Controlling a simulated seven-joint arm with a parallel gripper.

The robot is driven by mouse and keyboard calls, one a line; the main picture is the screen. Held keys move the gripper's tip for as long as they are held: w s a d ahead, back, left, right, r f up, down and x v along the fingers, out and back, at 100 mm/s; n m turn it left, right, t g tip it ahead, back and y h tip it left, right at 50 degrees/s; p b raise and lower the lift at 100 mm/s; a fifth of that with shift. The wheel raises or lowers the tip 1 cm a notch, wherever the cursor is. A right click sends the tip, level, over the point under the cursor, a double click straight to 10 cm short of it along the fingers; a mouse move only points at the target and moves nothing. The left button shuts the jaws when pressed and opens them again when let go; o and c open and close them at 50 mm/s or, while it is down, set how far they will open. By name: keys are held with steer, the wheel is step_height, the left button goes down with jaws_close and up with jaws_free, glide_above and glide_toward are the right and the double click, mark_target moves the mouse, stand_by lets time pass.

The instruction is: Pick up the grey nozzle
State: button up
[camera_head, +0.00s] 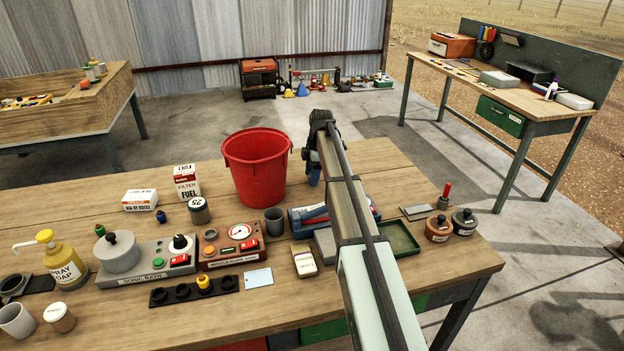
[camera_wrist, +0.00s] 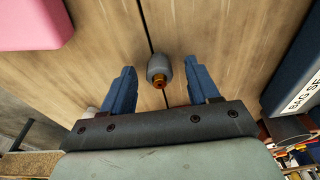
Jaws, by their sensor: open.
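The grey nozzle (camera_wrist: 157,67) shows in the wrist view on the wooden table, a small rounded grey piece with a brass-orange end. My gripper (camera_wrist: 159,72) is open, with one blue finger to the left of the nozzle and one to the right. There is a gap on both sides, and neither finger appears to touch it. I cannot tell how far the fingertips are above the table. In the head view my gripper (camera_head: 313,166) is just right of the red bucket, and the nozzle is hidden behind my arm.
The red bucket (camera_head: 256,168) stands close on the left; its edge shows pink in the wrist view (camera_wrist: 35,18). A blue labelled sealer (camera_wrist: 296,70) lies close on the right. A grey cup (camera_head: 274,221) and a green tray (camera_head: 399,240) are nearer the front.

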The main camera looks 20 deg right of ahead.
steer(key=c, duration=1.1)
steer(key=shift+r, duration=0.15)
